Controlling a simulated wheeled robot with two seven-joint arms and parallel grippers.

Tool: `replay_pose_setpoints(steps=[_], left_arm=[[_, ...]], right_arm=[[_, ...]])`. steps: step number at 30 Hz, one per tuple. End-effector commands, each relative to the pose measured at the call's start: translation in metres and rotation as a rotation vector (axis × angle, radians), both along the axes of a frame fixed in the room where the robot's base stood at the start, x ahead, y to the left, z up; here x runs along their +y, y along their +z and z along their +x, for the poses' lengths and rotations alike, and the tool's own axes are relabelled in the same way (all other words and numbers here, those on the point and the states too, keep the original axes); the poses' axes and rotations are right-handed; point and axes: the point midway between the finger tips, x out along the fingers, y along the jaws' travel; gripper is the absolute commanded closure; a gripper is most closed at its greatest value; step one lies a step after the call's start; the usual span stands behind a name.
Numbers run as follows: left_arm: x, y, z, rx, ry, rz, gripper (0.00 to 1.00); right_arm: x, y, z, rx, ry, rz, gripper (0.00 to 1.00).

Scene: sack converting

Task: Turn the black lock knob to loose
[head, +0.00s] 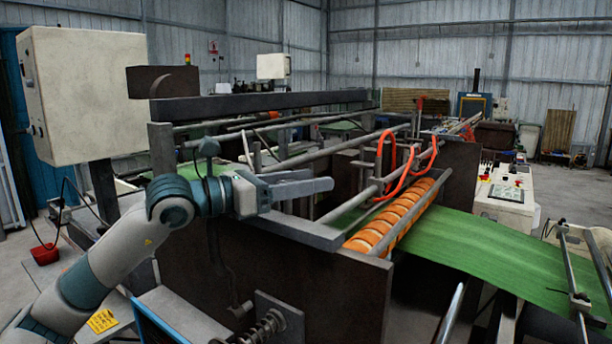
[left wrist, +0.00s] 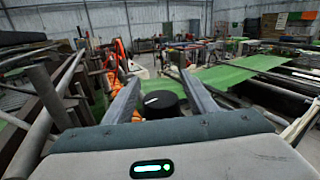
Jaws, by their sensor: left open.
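The black lock knob (left wrist: 161,104) is round, with a short white mark on its top. It shows in the left wrist view, low in the middle, between the two fingers of my left gripper (left wrist: 161,79). The fingers are open, with a gap visible on each side of the knob. I cannot tell how far the fingertips are from it in depth. In the head view my left gripper (head: 318,186) reaches in from the left over the dark machine frame. I cannot make out the knob there. My right gripper is in neither view.
An orange-banded roller (head: 402,215) and a green sheet (head: 490,256) lie right of my gripper. Red-orange hoses (head: 390,150) arch above the roller. Metal bars cross the machine behind. A grey control box (head: 82,95) stands at left, and a control panel (head: 507,190) at right.

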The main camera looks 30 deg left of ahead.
Motion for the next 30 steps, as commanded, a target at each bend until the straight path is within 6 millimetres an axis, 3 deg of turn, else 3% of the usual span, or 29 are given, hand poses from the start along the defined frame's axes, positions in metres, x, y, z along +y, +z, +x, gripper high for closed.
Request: replay_pose_setpoints(steps=[7, 12, 13, 22, 30], left_arm=[[0.0, 0.0, 0.0, 0.0, 0.001, 0.0, 0.48], [0.0, 0.0, 0.0, 0.0, 0.001, 0.0, 0.86], [0.0, 0.0, 0.0, 0.0, 0.001, 0.0, 0.89], [-0.001, -0.002, 0.001, -0.001, 0.03, 0.004, 0.89], [0.003, -0.003, 0.003, -0.004, 0.165, 0.004, 0.89]], right_arm=[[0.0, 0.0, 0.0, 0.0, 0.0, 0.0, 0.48], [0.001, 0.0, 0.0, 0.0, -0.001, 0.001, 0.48], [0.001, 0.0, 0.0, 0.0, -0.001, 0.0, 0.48], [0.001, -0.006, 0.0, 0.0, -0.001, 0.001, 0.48], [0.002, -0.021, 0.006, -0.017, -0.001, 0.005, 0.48]])
